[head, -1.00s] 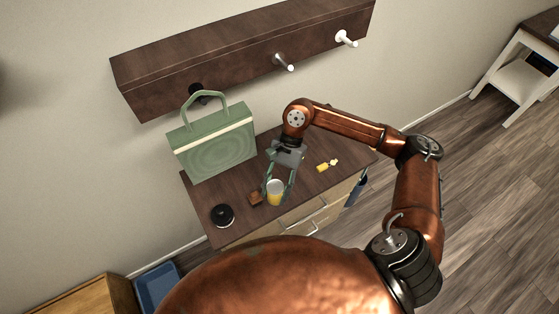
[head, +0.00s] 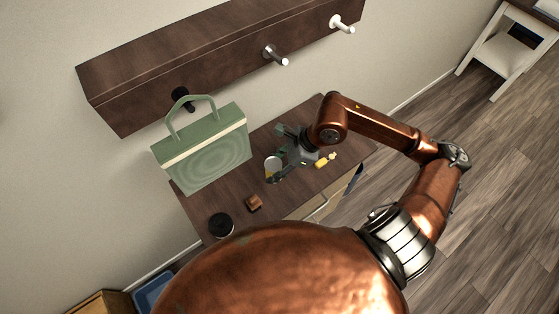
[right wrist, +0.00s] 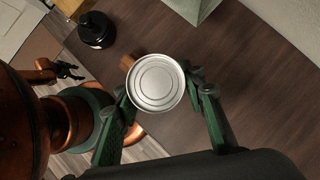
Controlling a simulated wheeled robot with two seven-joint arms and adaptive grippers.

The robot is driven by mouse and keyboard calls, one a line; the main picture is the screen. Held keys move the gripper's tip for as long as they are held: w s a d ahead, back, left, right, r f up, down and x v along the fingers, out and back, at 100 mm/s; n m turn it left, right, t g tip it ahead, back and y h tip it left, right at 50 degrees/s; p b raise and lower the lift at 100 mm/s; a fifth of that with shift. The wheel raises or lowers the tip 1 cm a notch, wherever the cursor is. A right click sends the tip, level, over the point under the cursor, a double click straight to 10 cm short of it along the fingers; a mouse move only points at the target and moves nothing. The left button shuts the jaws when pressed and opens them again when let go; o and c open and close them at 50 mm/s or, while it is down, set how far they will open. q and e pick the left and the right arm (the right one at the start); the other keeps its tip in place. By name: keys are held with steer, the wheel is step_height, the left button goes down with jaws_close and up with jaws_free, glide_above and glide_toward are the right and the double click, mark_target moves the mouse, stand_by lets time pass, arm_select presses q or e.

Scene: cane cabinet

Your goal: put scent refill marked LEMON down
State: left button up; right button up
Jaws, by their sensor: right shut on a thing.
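A small round can with a pale metal lid and a yellow side (head: 271,166) is in my right gripper (head: 279,154); I take it for the scent refill, but no LEMON lettering is readable. In the right wrist view the can's ringed lid (right wrist: 156,83) faces the camera. The green fingers of my right gripper (right wrist: 160,92) stand on either side of it, shut on it. The can is over the dark wooden cabinet top (head: 300,189); I cannot tell whether its base touches the wood.
A green bag (head: 205,155) stands behind left of the can. A black round jar (head: 221,224) and a brown block (head: 254,203) are at the front left. A small yellow item (head: 322,163) lies right of the gripper. A peg rail (head: 225,60) is above.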

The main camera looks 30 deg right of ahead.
steer(key=w+d+f, duration=0.2)
steer(key=w+d, duration=0.1)
steer(key=w+d+f, duration=0.2)
steer(key=f, duration=0.1)
steer(key=w+d+f, duration=0.1)
steer(key=f, duration=0.1)
steer(key=shift+w+d+f, duration=0.1)
steer(key=shift+w+f, duration=0.05)
steer(key=shift+w+d+f, duration=0.15)
steer(key=shift+f, duration=1.65)
steer(key=shift+f, duration=0.1)
steer(key=o, duration=1.3)
